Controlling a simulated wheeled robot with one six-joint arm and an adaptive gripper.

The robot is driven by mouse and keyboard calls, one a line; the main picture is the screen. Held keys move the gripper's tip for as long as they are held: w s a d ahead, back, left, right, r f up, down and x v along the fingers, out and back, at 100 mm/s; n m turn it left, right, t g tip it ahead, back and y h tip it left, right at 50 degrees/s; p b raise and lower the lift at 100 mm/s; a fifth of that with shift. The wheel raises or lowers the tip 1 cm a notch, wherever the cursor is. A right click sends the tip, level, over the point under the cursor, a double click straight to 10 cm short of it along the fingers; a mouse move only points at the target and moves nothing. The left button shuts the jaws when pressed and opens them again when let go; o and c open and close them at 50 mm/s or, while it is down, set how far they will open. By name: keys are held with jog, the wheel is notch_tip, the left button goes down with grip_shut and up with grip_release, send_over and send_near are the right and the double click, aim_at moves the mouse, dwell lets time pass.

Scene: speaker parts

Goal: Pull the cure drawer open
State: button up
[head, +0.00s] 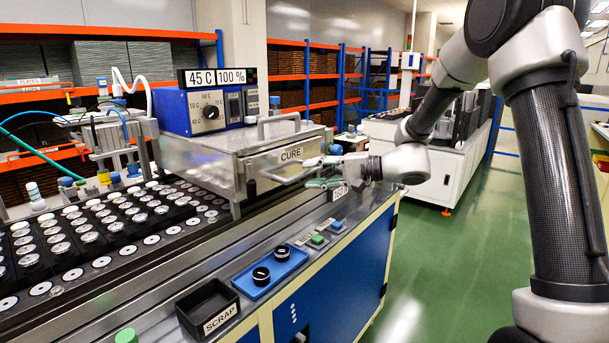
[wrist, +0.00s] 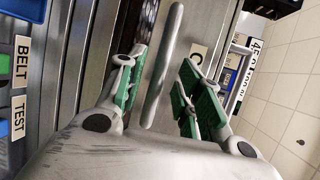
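The cure drawer (head: 283,159) is a metal front marked CURE, set in the steel box under the blue controller. It looks shut. Its bar handle (head: 288,177) stands out from the front. My gripper (head: 309,173) is at the handle, pointing toward the drawer front. In the wrist view, the handle (wrist: 164,60) runs between the two green-padded fingers of my gripper (wrist: 160,72). Gaps show on both sides of the bar, so the fingers are open around it, not closed on it. Part of the CURE label is hidden by a finger in the wrist view.
A blue controller (head: 207,110) reading 45 C and 100 % sits on the box. Trays of speaker parts (head: 95,235) are at left. A SCRAP bin (head: 207,310) and a blue tray with black parts (head: 270,272) stand in front. The green floor (head: 440,270) at right is clear.

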aim_at(308, 173)
jog(key=shift+x, duration=1.55)
grip_shut()
jog(key=s+d, duration=1.1)
jog(key=d, duration=0.1)
jog(key=shift+d+f, duration=0.1)
grip_release()
